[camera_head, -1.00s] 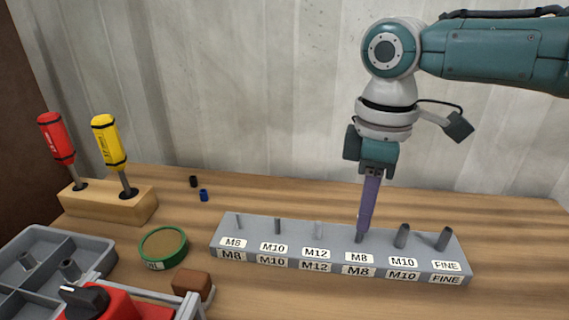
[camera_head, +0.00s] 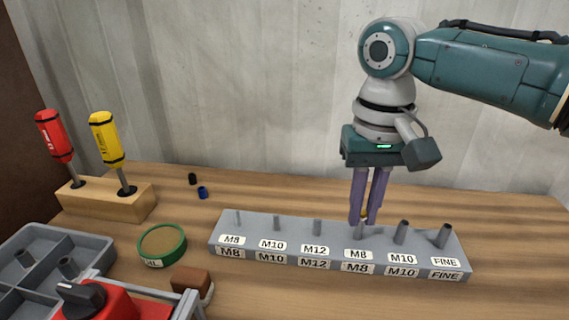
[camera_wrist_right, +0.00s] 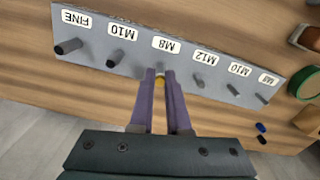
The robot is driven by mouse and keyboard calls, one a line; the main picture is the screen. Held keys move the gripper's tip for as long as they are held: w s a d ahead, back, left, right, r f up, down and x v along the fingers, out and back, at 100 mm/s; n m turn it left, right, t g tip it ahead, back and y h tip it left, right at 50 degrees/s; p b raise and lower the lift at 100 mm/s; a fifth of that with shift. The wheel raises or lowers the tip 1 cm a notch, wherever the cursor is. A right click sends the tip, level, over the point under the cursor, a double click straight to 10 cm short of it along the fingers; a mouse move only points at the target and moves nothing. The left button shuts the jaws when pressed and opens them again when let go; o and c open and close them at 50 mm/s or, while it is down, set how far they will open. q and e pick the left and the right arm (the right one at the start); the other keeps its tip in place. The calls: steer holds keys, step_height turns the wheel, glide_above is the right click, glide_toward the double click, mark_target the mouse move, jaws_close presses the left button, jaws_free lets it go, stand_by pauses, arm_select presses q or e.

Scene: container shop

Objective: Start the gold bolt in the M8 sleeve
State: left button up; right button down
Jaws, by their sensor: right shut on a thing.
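My right gripper (camera_head: 365,217) points straight down over the grey rack (camera_head: 311,272). Its two purple fingers are shut on the gold bolt (camera_head: 364,217), a small yellow spot between the fingertips. The bolt also shows in the right wrist view (camera_wrist_right: 160,82). Directly beneath is a grey sleeve (camera_head: 358,233) behind the fourth label from the left, which reads M8. The bolt is at or just above this sleeve's top; the fingertips hide whether it has entered. Another, thinner post (camera_head: 238,218) stands behind the far-left M8 label. My left gripper is not in view.
M10 (camera_head: 401,232) and FINE (camera_head: 443,235) sleeves stand close to the right of the fingers, an M12 post (camera_head: 317,227) to the left. A green round dish (camera_head: 183,255), grey tray (camera_head: 77,239) and screwdriver block (camera_head: 108,205) lie left.

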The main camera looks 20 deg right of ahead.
mark_target(363, 213)
steer(key=m, duration=0.5)
steer(key=shift+a, duration=0.15)
steer(key=c, duration=1.3)
jaws_free()
steer(key=shift+m, duration=0.7)
steer(key=o, duration=0.5)
step_height(363, 213, up, 6)
steer(key=p, duration=0.8)
steer(key=shift+r, duration=0.1)
